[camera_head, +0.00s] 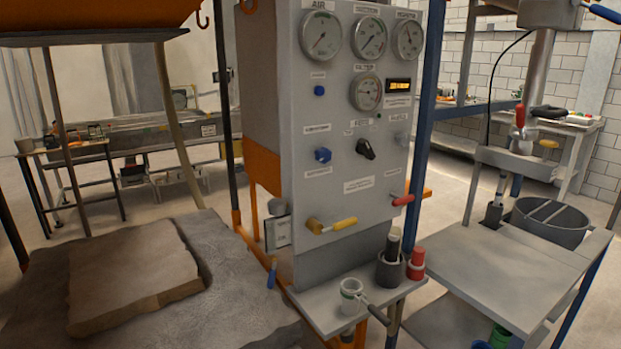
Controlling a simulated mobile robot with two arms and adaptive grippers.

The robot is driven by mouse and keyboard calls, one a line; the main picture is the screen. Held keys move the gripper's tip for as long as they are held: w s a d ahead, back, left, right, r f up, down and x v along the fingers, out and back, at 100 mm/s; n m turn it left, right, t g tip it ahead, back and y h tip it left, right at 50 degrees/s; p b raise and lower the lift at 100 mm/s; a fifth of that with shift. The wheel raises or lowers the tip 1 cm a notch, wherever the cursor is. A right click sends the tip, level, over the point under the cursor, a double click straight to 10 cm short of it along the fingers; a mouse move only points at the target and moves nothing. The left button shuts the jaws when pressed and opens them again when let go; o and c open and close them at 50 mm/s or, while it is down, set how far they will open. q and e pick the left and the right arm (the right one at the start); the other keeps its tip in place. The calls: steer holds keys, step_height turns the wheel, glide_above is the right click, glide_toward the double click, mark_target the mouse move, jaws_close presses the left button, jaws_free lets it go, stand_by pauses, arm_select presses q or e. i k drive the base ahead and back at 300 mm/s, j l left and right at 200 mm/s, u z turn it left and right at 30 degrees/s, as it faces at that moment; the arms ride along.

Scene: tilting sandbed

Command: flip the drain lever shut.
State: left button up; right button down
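A grey control panel (357,100) stands in the middle of the head view. A yellow-handled lever (336,225) sticks out level to the right from its lower left. A red-handled lever (403,200) sits at its lower right edge. Another valve with a red upright handle (520,115) and a yellow handle (549,143) stands at the right, above a grey bracket. The labels are too small to read, so I cannot tell which of these is the drain lever or whether it is open. Neither of my grippers is in view.
A small shelf (330,312) under the panel holds a mug (352,297) and dark and red cylinders. A grey table (500,265) and a dark bucket (550,222) stand at the right. The sandbed (60,270) fills the lower left. A blue post (424,120) rises right of the panel.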

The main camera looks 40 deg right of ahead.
mark_target(273, 273)
steer(key=z, duration=1.7)
